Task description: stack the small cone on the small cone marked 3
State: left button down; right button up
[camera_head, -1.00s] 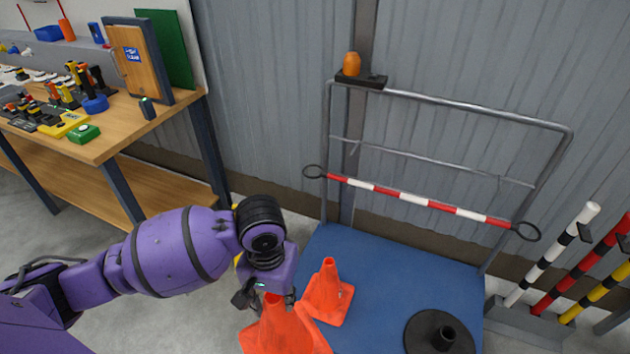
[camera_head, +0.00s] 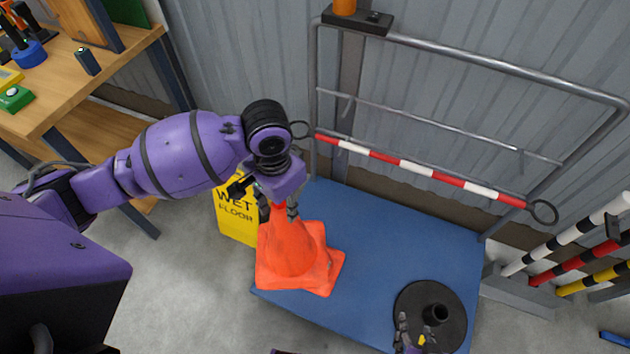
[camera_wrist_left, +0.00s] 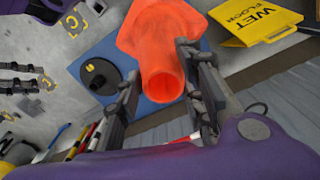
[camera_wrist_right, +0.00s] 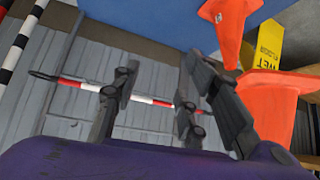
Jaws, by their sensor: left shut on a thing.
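My left gripper (camera_head: 279,203) is shut on the top of an orange small cone (camera_head: 285,258) and holds it upright. The left wrist view shows the held cone (camera_wrist_left: 160,45) between the fingers (camera_wrist_left: 163,100). A second orange small cone (camera_head: 326,272) stands on the blue platform, partly hidden behind the held one. In the right wrist view this standing cone (camera_wrist_right: 230,25) appears apart from the held cone (camera_wrist_right: 275,105), which is higher. A small mark on the standing cone is unreadable. My right gripper (camera_head: 410,338) is empty and open near the black disc, its fingers (camera_wrist_right: 155,98) apart.
The blue platform (camera_head: 380,250) has a metal rail behind it with a red-white bar (camera_head: 420,172). A black round base (camera_head: 455,320) lies at its right. A yellow wet-floor sign (camera_head: 232,215) stands behind the cones. Striped poles (camera_head: 565,240) are at right, a workbench (camera_head: 100,60) at left.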

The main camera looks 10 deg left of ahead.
pick_arm(q)
jog(key=w+m, duration=0.1)
jog(key=m, duration=0.2)
jog(key=w+d+f+m, duration=0.1)
jog(key=m, duration=0.2)
jog(key=w+d+f+m+b, duration=0.1)
jog(key=m, duration=0.2)
jog(key=shift+w+d+f, duration=0.2)
jog(key=shift+w, duration=0.05)
jog(key=w+d+f+m+b, duration=0.15)
jog(key=w+m, duration=0.25)
jog(key=m, duration=0.6)
jog(key=m+b, duration=0.4)
jog(key=b, duration=1.1)
send_over(315, 226)
notch_tip(315, 226, down, 19)
pick_arm(e)
jog(key=s+f, duration=0.2)
jog(key=f, duration=0.6)
jog(key=s+f+g, duration=0.1)
jog(key=s+f, duration=0.1)
jog(key=f, duration=0.6)
jog(key=shift+s, duration=0.25)
pick_arm(q)
jog(key=shift+r+p, duration=0.1)
jog(key=shift+p, duration=0.2)
pick_arm(e)
jog(key=shift+s+f+g, duration=0.2)
jog(key=shift+s+g, duration=0.05)
jog(key=shift+g, duration=0.05)
